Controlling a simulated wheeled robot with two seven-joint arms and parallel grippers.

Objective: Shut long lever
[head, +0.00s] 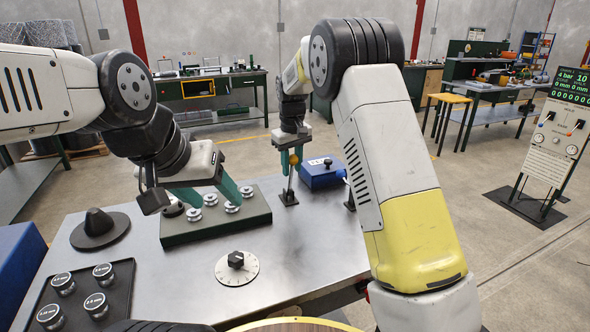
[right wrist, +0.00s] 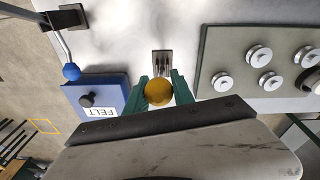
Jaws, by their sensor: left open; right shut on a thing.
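A lever with a yellow ball knob (head: 293,159) stands nearly upright on a small dark base (head: 288,198) at the table's far edge. My right gripper (head: 290,152) comes down from above and is shut on this yellow knob (right wrist: 158,92). In the right wrist view its green fingers lie on both sides of the knob. A second lever with a blue ball knob (right wrist: 71,71) stands on its own bracket (right wrist: 65,18); my right arm mostly hides it in the head view. My left gripper (head: 215,200) is open and empty over the green spool board (head: 205,232).
A blue box marked FELT (head: 320,176) stands close beside the right gripper. The spool board holds several metal spools. A dial (head: 237,267), a black cone (head: 97,225) and a tray of weights (head: 75,315) occupy the table. A display panel (head: 555,140) stands at right.

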